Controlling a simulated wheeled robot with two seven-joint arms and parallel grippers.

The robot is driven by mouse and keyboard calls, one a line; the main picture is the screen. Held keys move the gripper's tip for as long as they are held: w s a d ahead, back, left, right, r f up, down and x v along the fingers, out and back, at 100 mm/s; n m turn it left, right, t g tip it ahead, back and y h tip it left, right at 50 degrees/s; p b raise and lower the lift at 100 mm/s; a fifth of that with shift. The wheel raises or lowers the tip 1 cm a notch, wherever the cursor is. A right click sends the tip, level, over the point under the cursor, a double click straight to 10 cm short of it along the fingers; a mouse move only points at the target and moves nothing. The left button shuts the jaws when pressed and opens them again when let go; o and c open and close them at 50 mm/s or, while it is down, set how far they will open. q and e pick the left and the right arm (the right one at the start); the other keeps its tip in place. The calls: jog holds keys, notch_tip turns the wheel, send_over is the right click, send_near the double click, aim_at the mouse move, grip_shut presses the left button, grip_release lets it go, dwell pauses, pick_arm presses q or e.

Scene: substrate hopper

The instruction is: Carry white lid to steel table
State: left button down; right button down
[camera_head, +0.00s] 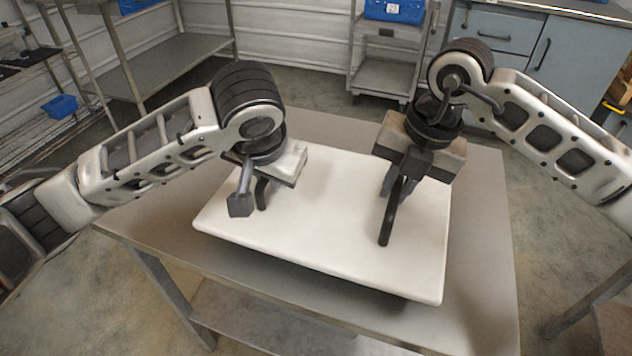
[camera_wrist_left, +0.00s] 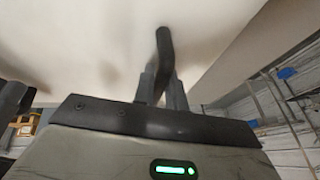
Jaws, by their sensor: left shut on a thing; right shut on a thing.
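The white lid (camera_head: 320,235) is a flat, wide panel with two black handles. It lies level over the steel table (camera_head: 480,230), with a dark shadow under its front right edge; I cannot tell whether it touches the top. My left gripper (camera_head: 258,188) is shut on the left handle (camera_head: 262,195). The left wrist view shows that handle (camera_wrist_left: 164,45) between the fingers of my left gripper (camera_wrist_left: 162,85), against the pale lid (camera_wrist_left: 80,45). My right gripper (camera_head: 391,185) is shut on the right handle (camera_head: 387,225). The grippers partly hide both handles.
Bare tabletop shows right of and in front of the lid. A steel shelf rack (camera_head: 175,65) stands at the back left, a steel cart (camera_head: 385,75) with a blue bin (camera_head: 395,10) behind, and grey-blue cabinets (camera_head: 575,60) at the back right. Another blue bin (camera_head: 60,106) is at the far left.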

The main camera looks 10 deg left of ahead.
aim_at(271, 195)
pick_arm(q)
jog(key=shift+f, duration=0.1)
pick_arm(e)
jog(key=shift+f, duration=0.15)
